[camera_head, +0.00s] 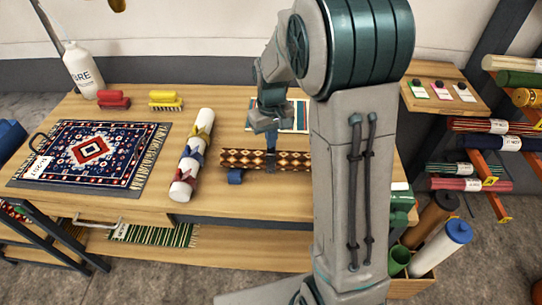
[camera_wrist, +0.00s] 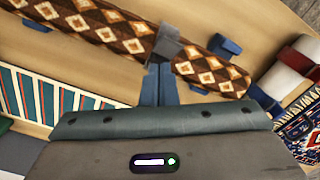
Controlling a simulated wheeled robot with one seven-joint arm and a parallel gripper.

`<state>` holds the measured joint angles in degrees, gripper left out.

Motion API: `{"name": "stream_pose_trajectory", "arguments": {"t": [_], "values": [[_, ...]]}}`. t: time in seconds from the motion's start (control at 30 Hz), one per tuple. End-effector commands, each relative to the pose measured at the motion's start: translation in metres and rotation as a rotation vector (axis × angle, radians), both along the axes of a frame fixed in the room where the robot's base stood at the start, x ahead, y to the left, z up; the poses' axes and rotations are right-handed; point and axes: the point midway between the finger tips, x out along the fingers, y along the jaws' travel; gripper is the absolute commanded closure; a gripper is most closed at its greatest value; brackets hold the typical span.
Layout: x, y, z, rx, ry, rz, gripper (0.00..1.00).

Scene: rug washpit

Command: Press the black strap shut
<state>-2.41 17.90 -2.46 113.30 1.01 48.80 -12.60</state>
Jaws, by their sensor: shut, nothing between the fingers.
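A brown rolled rug with a cream and orange diamond pattern (camera_head: 240,158) lies across the table on blue blocks (camera_head: 235,176). The dark strap (camera_wrist: 170,42) goes around the roll near its middle; it also shows in the head view (camera_head: 271,164). My gripper (camera_wrist: 159,72) is shut and empty, its blue fingers side by side. Their tips are right at the roll beside the strap; I cannot tell whether they touch it. I cannot tell whether the strap's end is fastened.
A patterned rug (camera_head: 60,155) lies farther left. Red (camera_head: 113,99) and yellow (camera_head: 165,100) brushes and a white bottle (camera_head: 83,70) are behind. A striped mat (camera_head: 300,115) lies behind the roll.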

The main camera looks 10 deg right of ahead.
Motion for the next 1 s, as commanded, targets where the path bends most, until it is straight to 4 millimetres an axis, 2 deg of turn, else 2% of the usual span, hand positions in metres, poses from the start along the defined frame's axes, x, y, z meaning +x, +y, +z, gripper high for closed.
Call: {"name": "stream_pose_trajectory", "arguments": {"t": [0.37, 1.0], "values": [[0.000, 0.000, 0.004, 0.000, 0.000, 0.000, 1.00], [0.000, 0.000, 0.056, 0.000, 0.000, 0.000, 1.00]]}}
